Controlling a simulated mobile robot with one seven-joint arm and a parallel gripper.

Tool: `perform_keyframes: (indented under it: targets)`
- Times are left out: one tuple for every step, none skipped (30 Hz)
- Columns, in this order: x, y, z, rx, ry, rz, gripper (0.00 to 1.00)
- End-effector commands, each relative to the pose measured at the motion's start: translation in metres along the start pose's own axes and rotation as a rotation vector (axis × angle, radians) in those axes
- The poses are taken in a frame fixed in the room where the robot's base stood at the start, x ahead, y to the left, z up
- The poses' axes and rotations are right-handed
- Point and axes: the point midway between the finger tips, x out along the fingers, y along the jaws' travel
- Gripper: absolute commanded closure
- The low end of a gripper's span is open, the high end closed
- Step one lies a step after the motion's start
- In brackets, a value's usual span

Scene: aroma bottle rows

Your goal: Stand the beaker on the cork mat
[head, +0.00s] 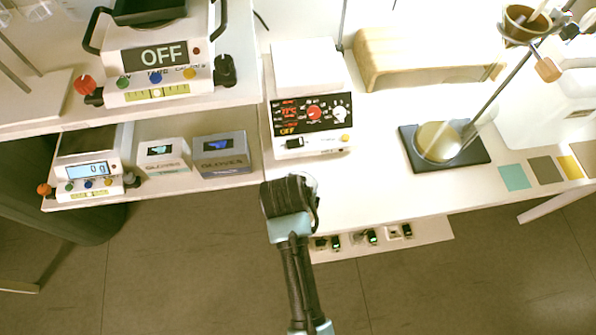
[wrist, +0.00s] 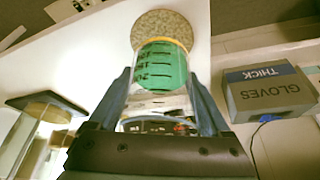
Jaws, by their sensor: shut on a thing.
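My gripper (head: 290,196) is over the front left part of the white bench, seen from above in the head view. In the wrist view its two fingers (wrist: 160,78) are shut on the beaker (wrist: 162,66), one on each side. The beaker is clear, with a green part bearing dark marks and a yellowish edge at its far end. The round, speckled cork mat (wrist: 165,22) lies on the bench just beyond that end. The beaker overlaps its near edge in the picture; I cannot tell whether they touch. In the head view my gripper mostly hides both.
A hotplate (head: 310,110) stands behind my gripper. A dark stand base (head: 477,155) with a tan disc is to the right. Glove boxes (head: 222,152) sit on the lower shelf at the left. The bench between hotplate and stand is clear.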

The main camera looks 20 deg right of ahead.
Motion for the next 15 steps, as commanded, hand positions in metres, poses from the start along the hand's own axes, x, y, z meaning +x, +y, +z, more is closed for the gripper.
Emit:
perform_keyframes:
  targets:
    - [0.008, 0.0, 0.004, -0.001, -0.002, 0.001, 0.87]
    - [0.013, 0.0, 0.006, -0.001, -0.003, 0.002, 0.87]
    - [0.018, 0.0, 0.008, -0.001, -0.002, 0.001, 0.87]
    - [0.021, 0.0, 0.009, -0.001, -0.002, 0.001, 0.87]
    - [0.024, 0.0, 0.01, -0.001, -0.002, 0.001, 0.87]
    - [0.026, 0.0, 0.011, -0.001, 0.0, 0.0, 0.87]
    - [0.026, 0.0, 0.011, -0.001, 0.0, 0.0, 0.87]
    - [0.027, 0.0, 0.011, -0.001, 0.001, 0.0, 0.87]
    - [0.027, 0.0, 0.011, -0.001, 0.001, 0.0, 0.87]
    - [0.026, 0.0, 0.011, -0.001, 0.001, 0.0, 0.87]
    - [0.026, 0.0, 0.011, -0.001, 0.001, 0.0, 0.87]
    - [0.026, 0.0, 0.011, -0.001, 0.001, 0.0, 0.87]
    - [0.026, 0.0, 0.011, -0.001, 0.001, 0.0, 0.87]
    - [0.026, 0.0, 0.011, -0.001, 0.001, 0.0, 0.87]
    - [0.027, 0.0, 0.011, -0.001, 0.0, 0.0, 0.87]
